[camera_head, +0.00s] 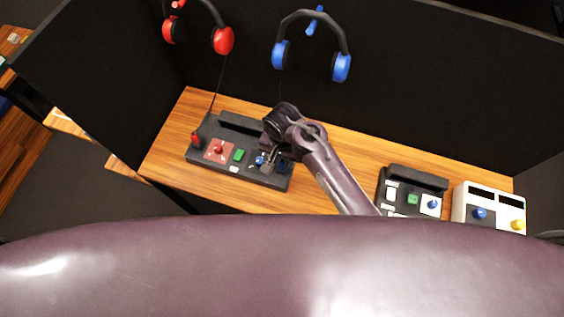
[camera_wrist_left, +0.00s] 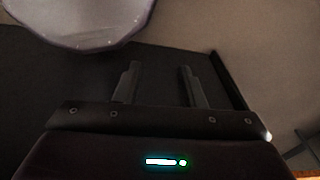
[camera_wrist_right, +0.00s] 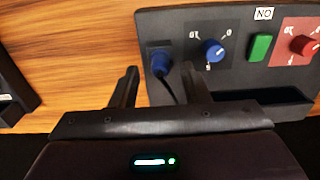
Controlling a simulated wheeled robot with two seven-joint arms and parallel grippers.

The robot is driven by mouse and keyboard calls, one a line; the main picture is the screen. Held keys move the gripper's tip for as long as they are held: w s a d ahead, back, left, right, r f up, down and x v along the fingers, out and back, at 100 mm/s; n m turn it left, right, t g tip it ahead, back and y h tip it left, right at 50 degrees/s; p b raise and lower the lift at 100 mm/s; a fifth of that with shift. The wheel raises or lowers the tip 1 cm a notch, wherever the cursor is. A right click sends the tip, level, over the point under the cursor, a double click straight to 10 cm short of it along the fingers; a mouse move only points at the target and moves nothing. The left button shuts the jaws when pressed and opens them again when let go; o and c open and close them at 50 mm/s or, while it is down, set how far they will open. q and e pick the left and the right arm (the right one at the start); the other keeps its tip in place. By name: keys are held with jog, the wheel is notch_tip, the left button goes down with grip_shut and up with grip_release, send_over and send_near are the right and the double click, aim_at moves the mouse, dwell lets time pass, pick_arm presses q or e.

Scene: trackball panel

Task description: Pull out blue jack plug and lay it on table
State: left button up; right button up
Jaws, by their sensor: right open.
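The blue jack plug (camera_wrist_right: 159,60) sits in the end of the dark control panel (camera_wrist_right: 200,18), with a dark cable running from it towards my gripper. My right gripper (camera_wrist_right: 158,72) is open, one finger on each side of the plug in the right wrist view; I cannot tell whether they touch it. In the head view my right gripper (camera_head: 268,160) is over the panel's right end and hides part of that end. My left gripper (camera_wrist_left: 158,68) is open and empty in the left wrist view, away from the panel. The wooden table (camera_head: 165,160) bears the panel.
On the panel are a blue knob (camera_wrist_right: 214,52), a green button (camera_wrist_right: 260,47) and a red knob (camera_wrist_right: 303,45). Red headphones (camera_head: 222,40) and blue headphones (camera_head: 341,67) hang behind. Two more panels stand at the right. Bare wood lies in front of the panel.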

jog(key=shift+f+b, duration=0.3)
jog(key=shift+f, duration=0.9)
pick_arm(q)
jog(key=shift+s+f, duration=0.55)
jog(key=shift+s, duration=0.1)
jog(key=shift+s+r+p, duration=0.1)
jog(key=shift+r+p, duration=0.2)
jog(key=shift+p, duration=0.05)
jog(key=shift+s, duration=0.15)
jog(key=shift+r, duration=0.15)
jog(key=shift+r+p, duration=0.25)
jog(key=shift+p, duration=0.15)
